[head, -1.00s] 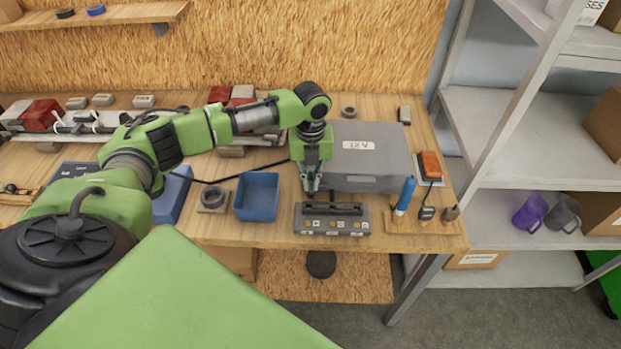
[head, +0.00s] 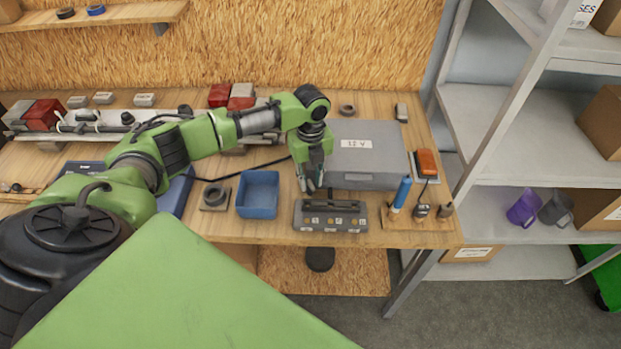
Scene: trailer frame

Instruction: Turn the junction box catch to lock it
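A flat grey box (head: 372,154) with a "12 V" label lies on the bench at the right. A smaller dark grey box (head: 331,217) with a row of small marked controls and a bar along its top stands in front of it. I cannot tell which is the junction box, and no catch can be made out. My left gripper (head: 311,187) points down at the front left corner of the 12 V box, just behind the small box. Its fingers look close together, but whether they are shut or touch anything is unclear. My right gripper is out of view.
A blue bin (head: 258,194) and a dark ring on a pad (head: 215,196) are left of the small box. A stand with a blue-handled tool (head: 401,193) is to the right. An orange device (head: 427,163) lies beside the 12 V box. Shelving (head: 510,150) stands further right.

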